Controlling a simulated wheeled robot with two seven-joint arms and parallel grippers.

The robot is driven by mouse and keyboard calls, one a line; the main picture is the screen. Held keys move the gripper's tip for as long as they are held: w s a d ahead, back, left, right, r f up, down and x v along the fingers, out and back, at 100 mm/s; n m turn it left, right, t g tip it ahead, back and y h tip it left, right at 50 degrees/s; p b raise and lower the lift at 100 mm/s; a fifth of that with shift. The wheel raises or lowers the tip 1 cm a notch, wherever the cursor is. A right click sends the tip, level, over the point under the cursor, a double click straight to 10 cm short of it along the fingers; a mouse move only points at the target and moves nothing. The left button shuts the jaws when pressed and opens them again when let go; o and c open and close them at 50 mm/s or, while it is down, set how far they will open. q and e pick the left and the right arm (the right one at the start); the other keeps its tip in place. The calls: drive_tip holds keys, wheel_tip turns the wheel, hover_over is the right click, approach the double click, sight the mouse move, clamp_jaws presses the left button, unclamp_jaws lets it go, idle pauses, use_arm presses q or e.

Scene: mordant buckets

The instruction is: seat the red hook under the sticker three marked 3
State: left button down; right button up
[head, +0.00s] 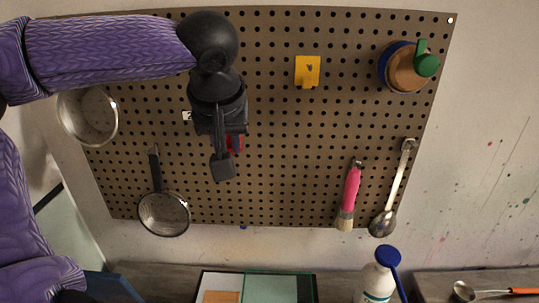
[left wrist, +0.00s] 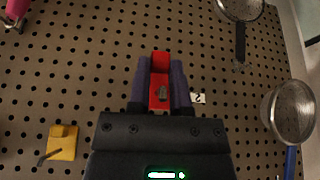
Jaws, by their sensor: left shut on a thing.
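The red hook (head: 235,143) is between the fingers of my left gripper (head: 226,160), in front of the pegboard (head: 280,150). In the left wrist view the red hook (left wrist: 160,82) shows clearly, with a finger on each side. My left gripper is shut on it. Whether the hook touches the board I cannot tell. A small white sticker (head: 187,116) is on the board just left of the gripper; it also shows beside the fingers in the left wrist view (left wrist: 198,98). It is partly hidden and its mark is not clearly readable. My right gripper is out of view.
A yellow hook (head: 307,71) is on the board to the right. A white bottle (head: 378,280) stands below.

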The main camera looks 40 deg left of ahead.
use_arm(q)
drive_tip(key=a+f+t+b, duration=0.1)
drive_tip(key=a+f+b, duration=0.2)
drive_tip(key=f, duration=0.6)
drive_tip(key=shift+a+f+m+b, duration=0.2)
drive_tip(key=shift+m+b, duration=0.2)
drive_tip(key=shift+b, duration=0.55)
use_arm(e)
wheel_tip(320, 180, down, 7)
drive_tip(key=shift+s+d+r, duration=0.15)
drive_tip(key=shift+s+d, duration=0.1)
use_arm(q)
drive_tip(key=shift+w, duration=0.1)
drive_tip(key=w+a+p, duration=0.1)
drive_tip(key=w+p, duration=0.1)
drive_tip(key=p, duration=0.1)
drive_tip(key=w+a+p, duration=0.2)
drive_tip(key=p, duration=0.1)
drive_tip(key=shift+w+a, duration=0.2)
drive_tip(key=shift+a, duration=0.1)
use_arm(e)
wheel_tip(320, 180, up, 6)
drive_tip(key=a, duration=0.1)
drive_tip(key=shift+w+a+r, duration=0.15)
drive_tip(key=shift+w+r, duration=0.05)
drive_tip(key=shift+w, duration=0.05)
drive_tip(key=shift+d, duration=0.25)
